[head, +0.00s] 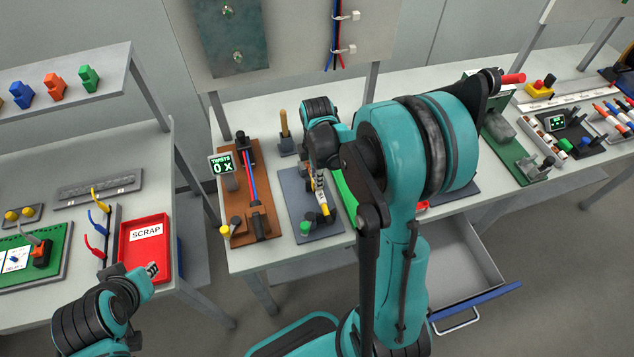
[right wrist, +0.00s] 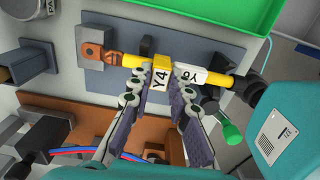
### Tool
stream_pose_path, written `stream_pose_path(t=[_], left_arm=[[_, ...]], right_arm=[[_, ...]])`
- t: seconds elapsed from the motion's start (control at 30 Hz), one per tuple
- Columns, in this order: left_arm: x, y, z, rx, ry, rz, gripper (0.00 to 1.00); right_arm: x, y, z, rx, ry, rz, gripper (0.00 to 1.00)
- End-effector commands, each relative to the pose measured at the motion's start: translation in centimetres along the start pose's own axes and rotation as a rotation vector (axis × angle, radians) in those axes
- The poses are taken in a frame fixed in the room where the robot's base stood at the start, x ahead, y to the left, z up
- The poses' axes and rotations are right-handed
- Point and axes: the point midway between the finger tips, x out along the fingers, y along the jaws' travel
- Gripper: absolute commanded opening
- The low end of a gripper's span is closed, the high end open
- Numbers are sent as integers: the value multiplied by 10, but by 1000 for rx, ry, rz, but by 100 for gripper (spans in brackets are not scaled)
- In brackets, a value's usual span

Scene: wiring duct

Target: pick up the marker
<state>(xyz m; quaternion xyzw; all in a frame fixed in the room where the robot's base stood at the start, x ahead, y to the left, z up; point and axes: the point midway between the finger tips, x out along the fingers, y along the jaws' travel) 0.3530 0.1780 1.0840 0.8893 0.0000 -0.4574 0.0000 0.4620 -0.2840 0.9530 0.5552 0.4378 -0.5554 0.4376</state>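The marker (right wrist: 159,77) is a small yellow and white tag printed Y4, seen in the right wrist view over a yellow cable (right wrist: 218,79). My right gripper (right wrist: 163,84) has one finger on each side of the marker, with almost no gap left, and looks shut on it. Another white label (right wrist: 190,76) is partly behind the right finger. The cable has a copper lug (right wrist: 98,54) at one end. In the head view my right arm partly hides this spot.
The cable lies over a blue-grey plate (head: 297,194). A brown board (head: 239,205) with red and blue wires is to its left. The red scrap tray (head: 146,262) stands on the left table. An open drawer (head: 475,252) juts out below the bench.

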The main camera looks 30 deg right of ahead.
Motion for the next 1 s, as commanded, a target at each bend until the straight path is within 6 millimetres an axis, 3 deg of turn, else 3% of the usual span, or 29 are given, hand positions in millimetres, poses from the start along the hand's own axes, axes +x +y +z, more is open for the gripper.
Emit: stream_pose_path(t=[0.37,0.53,0.67,1.0], left_arm=[[-1,0,-1,0,0,0,18],[-6,0,-4,0,0,0,18],[-14,0,-10,0,0,0,18],[-27,0,-20,0,0,0,18]], right_arm=[[-2,0,0,0,0,0,7],[-18,0,0,0,0,0,7],[-43,0,0,0,0,0,7],[-88,-27,72,6,0,0,7]])
